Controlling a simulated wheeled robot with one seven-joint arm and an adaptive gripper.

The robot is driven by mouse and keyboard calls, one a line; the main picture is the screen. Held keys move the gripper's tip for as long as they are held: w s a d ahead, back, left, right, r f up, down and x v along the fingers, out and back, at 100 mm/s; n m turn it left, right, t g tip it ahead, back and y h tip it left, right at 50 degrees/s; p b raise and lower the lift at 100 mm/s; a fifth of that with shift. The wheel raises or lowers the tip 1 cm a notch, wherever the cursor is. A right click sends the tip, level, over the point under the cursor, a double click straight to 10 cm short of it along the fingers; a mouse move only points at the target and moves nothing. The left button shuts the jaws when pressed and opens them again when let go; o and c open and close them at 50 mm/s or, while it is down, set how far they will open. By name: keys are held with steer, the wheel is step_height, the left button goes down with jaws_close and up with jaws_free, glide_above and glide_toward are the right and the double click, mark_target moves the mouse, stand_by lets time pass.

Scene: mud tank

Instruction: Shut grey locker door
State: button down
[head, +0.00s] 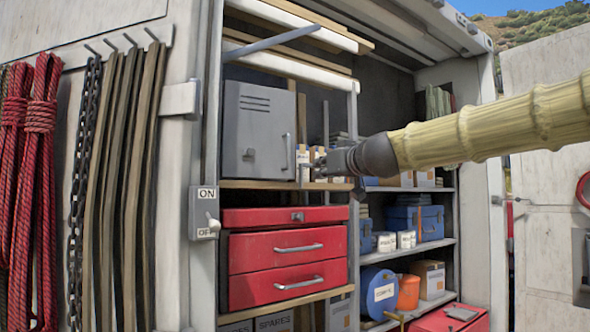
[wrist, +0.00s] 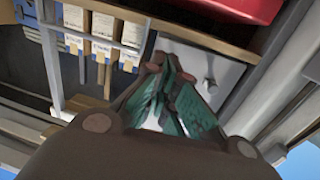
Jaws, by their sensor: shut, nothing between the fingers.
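The grey locker (head: 258,115) stands on the upper left shelf, with vent slots at the top of its front. Its door has an upright handle (head: 286,150) near the right edge and a small latch lower down. The door looks flush or nearly so; I cannot tell whether it is fully shut. My gripper (head: 316,165) is shut and empty, just right of the locker front. In the wrist view the closed fingers (wrist: 157,62) overlap a grey panel (wrist: 195,60) with a small knob, which looks like the locker. Any contact is unclear.
A red drawer chest (head: 275,262) stands below the locker. White bottles (head: 303,160) are close behind my gripper. A metal post (head: 353,120) and shelves with blue boxes (head: 425,222) are to the right. An ON/OFF switch (head: 204,213) is at the left frame.

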steer(key=r+p+x, duration=0.3)
steer(key=p+x, duration=0.3)
steer(key=x, duration=0.7)
steer(key=shift+a+y, duration=0.3)
steer(key=shift+w+r, duration=0.1)
stand_by(0.4)
